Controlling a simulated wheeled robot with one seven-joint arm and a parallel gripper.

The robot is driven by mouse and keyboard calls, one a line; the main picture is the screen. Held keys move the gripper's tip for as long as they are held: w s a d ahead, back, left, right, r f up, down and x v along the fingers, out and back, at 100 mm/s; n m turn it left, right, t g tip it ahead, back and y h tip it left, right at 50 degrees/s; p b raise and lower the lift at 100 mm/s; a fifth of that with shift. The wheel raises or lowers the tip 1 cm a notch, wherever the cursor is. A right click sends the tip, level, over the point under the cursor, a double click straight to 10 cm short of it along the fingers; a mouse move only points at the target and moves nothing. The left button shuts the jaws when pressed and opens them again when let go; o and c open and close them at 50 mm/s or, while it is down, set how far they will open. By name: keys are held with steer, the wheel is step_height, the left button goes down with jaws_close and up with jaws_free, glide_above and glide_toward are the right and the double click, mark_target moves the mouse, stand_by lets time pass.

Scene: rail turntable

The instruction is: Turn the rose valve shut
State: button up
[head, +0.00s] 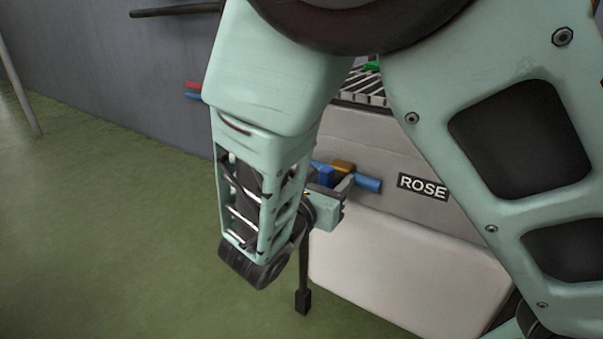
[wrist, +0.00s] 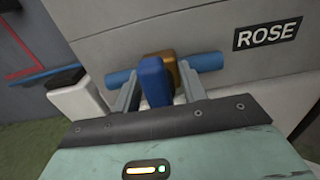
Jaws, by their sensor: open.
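The rose valve has a brass-coloured body (head: 343,166) on a blue pipe (head: 370,184), and a blue handle (head: 325,177). In the wrist view the handle (wrist: 154,80) stands in front of the brass body (wrist: 177,68), with the pipe (wrist: 206,61) running out on both sides. My gripper (wrist: 157,88) is open, with one finger to the left and one to the right of the handle. I cannot tell whether either finger touches it. In the head view my gripper (head: 334,188) is at the valve, and my arm hides part of it.
A label reading ROSE (head: 423,187) is on the grey cabinet front (head: 375,145), right of the valve. A slatted grate (head: 362,90) lies above. A grey wall (head: 110,70) stands behind. Green floor (head: 90,220) is clear at left.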

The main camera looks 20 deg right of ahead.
steer(key=c, duration=0.8)
steer(key=shift+m+p, duration=0.3)
steer(key=shift+p, duration=0.1)
steer(key=shift+s+r+m+p, duration=0.1)
steer(key=shift+s+m+p, duration=0.05)
steer(key=shift+m+p, duration=0.75)
steer(key=m+p, duration=0.1)
steer(key=m, duration=0.2)
steer(key=shift+s+d+m+p, duration=0.1)
steer(key=shift+m+p, duration=0.2)
steer(key=shift+m, duration=0.1)
steer(key=m, duration=0.3)
steer(key=m+p, duration=0.1)
steer(key=m, duration=0.1)
steer(key=shift+s+d+f+m, duration=0.1)
steer(key=shift+s+f+m, duration=0.05)
steer(key=shift+f+m, duration=0.2)
steer(key=m, duration=0.5)
steer(key=shift+f+m, duration=0.25)
steer(key=shift+m, duration=0.4)
